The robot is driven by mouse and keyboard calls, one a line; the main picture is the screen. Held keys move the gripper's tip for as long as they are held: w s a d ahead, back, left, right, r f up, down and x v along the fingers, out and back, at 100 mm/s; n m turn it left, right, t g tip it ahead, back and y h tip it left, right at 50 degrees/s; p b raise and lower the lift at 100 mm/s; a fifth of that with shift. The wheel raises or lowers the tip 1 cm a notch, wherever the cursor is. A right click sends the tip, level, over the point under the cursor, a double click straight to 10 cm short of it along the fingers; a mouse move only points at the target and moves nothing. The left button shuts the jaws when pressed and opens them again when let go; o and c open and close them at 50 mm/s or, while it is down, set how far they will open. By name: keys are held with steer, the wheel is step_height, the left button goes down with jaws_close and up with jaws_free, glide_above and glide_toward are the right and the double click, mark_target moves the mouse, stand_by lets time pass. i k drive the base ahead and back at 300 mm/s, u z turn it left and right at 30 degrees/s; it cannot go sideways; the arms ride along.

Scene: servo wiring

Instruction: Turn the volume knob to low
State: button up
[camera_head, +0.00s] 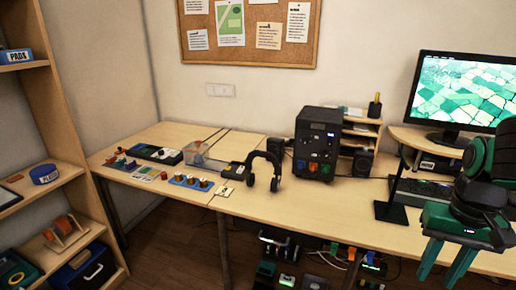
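My gripper (441,272) is at the lower right, in front of the desk edge. Its two green fingers point down and stand apart with nothing visible between them. I cannot tell for certain which part is the volume knob. A blue strip with several small knob-like parts (190,182) lies on the left desk near its front edge. A black box (317,143) with small controls and coloured parts on its front stands at the back of the desk. Both are far to the left of my gripper, and their knob settings are too small to read.
Black headphones (265,171) stand left of the black box. A clear bin (203,155) and a dark device (158,154) lie on the left desk. A monitor (466,90) and a black stand (391,211) are on the right. The desk's front middle (310,205) is clear.

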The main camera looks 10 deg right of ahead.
mark_target(305, 139)
steer(key=u, duration=2)
steer(key=i, duration=0.35)
steer(key=z, duration=2.85)
